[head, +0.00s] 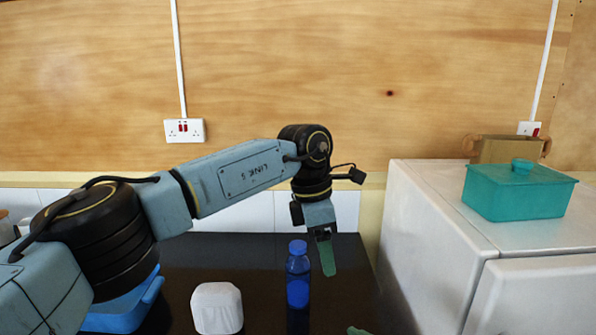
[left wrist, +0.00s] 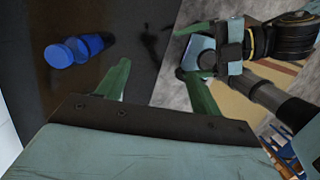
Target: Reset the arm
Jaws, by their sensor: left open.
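My left arm reaches in from the left in the head view, and its gripper (head: 327,257) points down beside the blue bottle (head: 298,276). Only one green finger shows clearly there. In the left wrist view my left gripper (left wrist: 153,68) has its two green fingers apart with nothing between them. The blue bottle (left wrist: 76,50) is left of the fingers, apart from them. My right gripper (left wrist: 203,52) shows partly at the upper right of that view, with a green finger; its opening is unclear. A green tip (head: 358,330) shows at the bottom of the head view.
The bottle stands on a dark counter (head: 255,258). A white rounded object (head: 217,306) and a blue tray (head: 120,316) are to its left; my arm partly hides the tray. A white cabinet (head: 428,222) on the right carries a teal lidded box (head: 518,193) and a brown box (head: 508,150).

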